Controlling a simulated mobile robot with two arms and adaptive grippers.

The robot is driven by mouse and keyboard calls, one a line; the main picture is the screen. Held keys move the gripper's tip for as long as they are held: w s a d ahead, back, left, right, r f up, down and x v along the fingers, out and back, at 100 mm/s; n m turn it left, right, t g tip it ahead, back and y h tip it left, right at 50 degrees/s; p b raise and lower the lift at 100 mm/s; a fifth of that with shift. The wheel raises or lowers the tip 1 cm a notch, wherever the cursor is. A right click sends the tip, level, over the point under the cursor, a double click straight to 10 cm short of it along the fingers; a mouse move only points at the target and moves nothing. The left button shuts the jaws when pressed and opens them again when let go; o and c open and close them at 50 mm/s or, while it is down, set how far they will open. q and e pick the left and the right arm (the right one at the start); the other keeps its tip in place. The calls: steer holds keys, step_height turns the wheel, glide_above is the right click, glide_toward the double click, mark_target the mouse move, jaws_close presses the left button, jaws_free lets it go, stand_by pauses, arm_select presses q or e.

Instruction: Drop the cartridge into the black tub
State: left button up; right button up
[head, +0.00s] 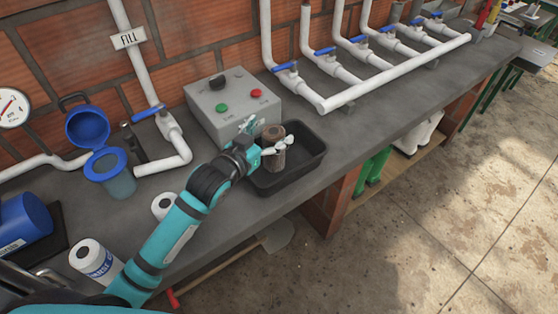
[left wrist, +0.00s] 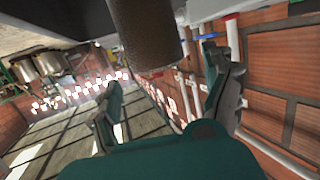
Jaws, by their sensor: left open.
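The brown cylindrical cartridge (head: 272,152) stands upright within the outline of the black tub (head: 311,163) on the grey bench, near its left end. Its base shows against the tub's inside; whether it rests on the floor is hard to tell. My left gripper (head: 268,143) is open at the cartridge's upper part, with pale fingertips beside it. In the left wrist view the cartridge (left wrist: 147,36) is large at the top, between the spread fingers (left wrist: 165,95) and beyond their tips. My right gripper is out of view.
A grey control box (head: 228,108) stands behind the tub. White pipes with blue valve handles (head: 285,67) run along the back. The bench right of the tub is clear.

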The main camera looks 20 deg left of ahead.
arm_select(q)
steer(key=v, duration=0.9)
steer(key=shift+s, duration=0.15)
steer(key=shift+a, duration=0.1)
